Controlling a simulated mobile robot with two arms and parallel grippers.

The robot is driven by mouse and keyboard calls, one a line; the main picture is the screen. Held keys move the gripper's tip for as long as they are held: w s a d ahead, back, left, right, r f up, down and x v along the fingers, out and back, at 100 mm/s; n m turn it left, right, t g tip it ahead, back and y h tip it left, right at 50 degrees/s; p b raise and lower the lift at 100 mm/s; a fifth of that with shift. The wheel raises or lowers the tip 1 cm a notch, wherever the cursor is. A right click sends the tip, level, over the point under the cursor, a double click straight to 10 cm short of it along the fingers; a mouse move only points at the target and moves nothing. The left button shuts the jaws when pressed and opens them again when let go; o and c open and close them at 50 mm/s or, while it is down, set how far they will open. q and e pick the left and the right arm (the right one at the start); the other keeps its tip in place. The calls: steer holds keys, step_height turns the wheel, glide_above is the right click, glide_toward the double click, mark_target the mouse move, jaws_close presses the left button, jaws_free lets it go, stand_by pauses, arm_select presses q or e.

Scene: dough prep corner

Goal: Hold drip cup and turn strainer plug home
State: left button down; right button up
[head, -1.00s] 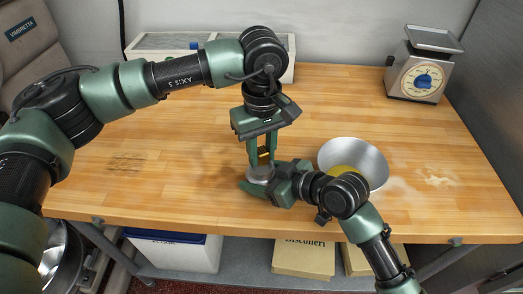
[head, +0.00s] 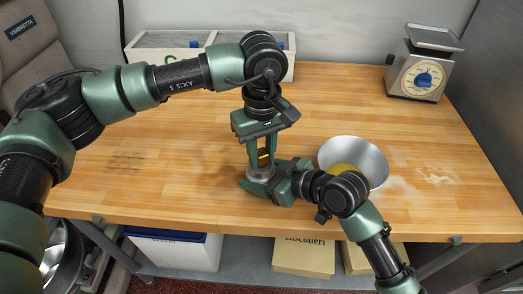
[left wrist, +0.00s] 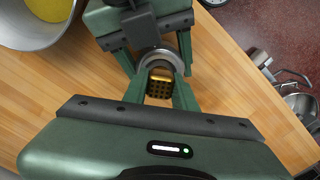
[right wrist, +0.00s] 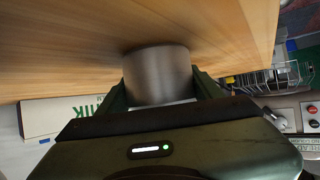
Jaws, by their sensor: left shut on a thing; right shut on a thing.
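The drip cup is a small grey metal cylinder, clearest in the right wrist view (right wrist: 157,72). My right gripper (head: 262,183) is shut around its sides, close to the wooden tabletop. The strainer plug (left wrist: 160,83), gold with a dark mesh pattern, shows between the fingers of my left gripper (left wrist: 158,78). My left gripper points down from above and is shut on the plug. In the head view the plug (head: 264,158) stands at the cup's top, above the grey rim. The fingers partly hide the joint, so I cannot tell how deep the plug sits.
A metal bowl (head: 368,160) with yellow contents stands just right of the grippers, behind my right wrist. A scale (head: 420,70) is at the back right and a white bin box (head: 165,42) at the back. The left of the wooden table (head: 170,180) is clear.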

mark_target(261, 152)
arm_select(q)
steer(key=shift+f, duration=0.25)
steer(key=c, duration=1.1)
jaws_free()
steer(key=shift+o, duration=0.2)
steer(key=shift+r, duration=0.1)
step_height(261, 152, up, 12)
